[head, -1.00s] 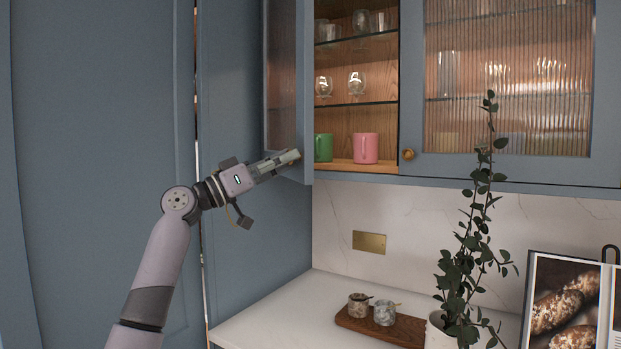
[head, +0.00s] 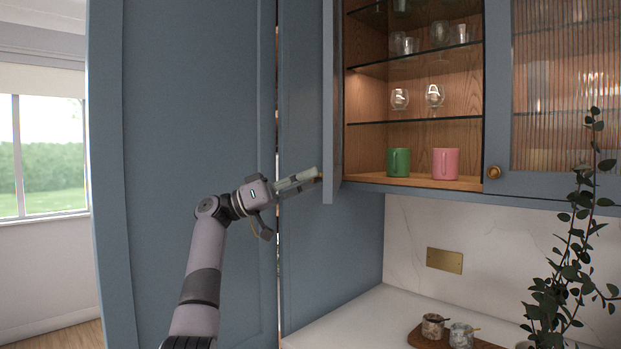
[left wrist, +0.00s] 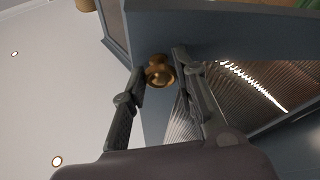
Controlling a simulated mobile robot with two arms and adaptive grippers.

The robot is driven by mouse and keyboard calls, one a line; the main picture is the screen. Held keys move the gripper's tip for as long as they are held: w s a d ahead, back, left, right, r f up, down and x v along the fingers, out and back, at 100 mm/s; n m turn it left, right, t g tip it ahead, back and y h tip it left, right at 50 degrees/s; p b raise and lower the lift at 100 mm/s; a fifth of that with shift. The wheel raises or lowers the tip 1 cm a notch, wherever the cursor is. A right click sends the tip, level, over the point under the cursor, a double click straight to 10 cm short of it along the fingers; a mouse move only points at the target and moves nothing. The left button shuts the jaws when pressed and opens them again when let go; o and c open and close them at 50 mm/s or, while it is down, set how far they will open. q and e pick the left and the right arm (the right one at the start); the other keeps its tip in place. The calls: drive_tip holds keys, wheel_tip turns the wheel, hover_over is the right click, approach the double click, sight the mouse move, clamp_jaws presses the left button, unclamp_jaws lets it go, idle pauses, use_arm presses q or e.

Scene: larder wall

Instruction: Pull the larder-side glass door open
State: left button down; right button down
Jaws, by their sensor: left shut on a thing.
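The larder-side glass door (head: 333,110) stands wide open and shows almost edge-on in the head view, left of the open shelves. In the left wrist view its ribbed glass (left wrist: 235,90) and blue frame fill the right side. My left gripper (head: 319,175) is at the door's lower free edge. In the left wrist view, a round brass knob (left wrist: 159,72) sits between the fingertips of my left gripper (left wrist: 160,75), which is shut on it. In the head view the knob is mostly hidden by the fingers. My right gripper is not in view.
The open cupboard holds a green mug (head: 398,162), a pink mug (head: 446,163) and several glasses. The neighbouring ribbed glass door (head: 560,90) is closed, with its own knob (head: 493,172). A plant (head: 560,260) and wooden board (head: 420,338) stand on the counter below.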

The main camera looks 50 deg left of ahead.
use_arm(q)
drive_tip(key=c, duration=1.3)
unclamp_jaws()
drive_tip(key=v, duration=0.7)
drive_tip(key=shift+s+a, duration=0.15)
